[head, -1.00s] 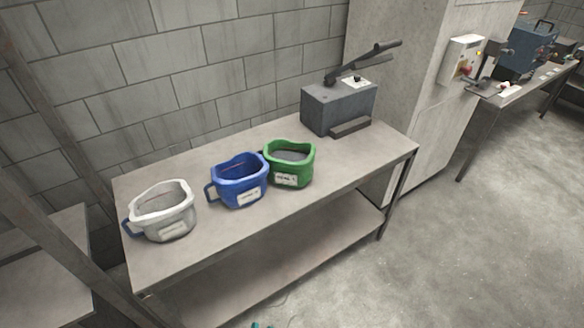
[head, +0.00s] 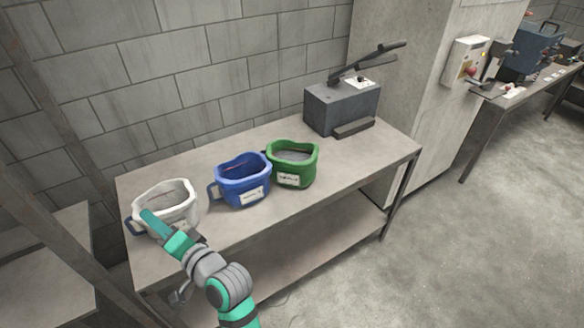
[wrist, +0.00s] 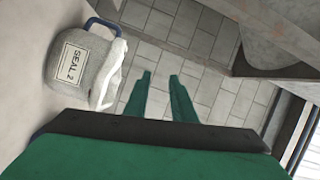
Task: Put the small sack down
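My gripper (head: 148,218) reaches up from the bottom of the head view and overlaps the front of the white sack-like container (head: 178,194). In the wrist view my gripper (wrist: 160,78) has its two green fingers apart with nothing between them. The white container (wrist: 85,68), labelled SEAL 2, stands left of the fingers, with a visible gap. A blue container (head: 241,182) and a green container (head: 293,166) stand to its right on the table. I cannot tell which of these is the small sack, and no separate sack shows.
The containers stand on a grey table (head: 225,232) with a lower shelf. A grey machine with a lever (head: 341,106) stands at its far right. The block wall (head: 235,60) runs behind. The tabletop between the green container and the machine has free room.

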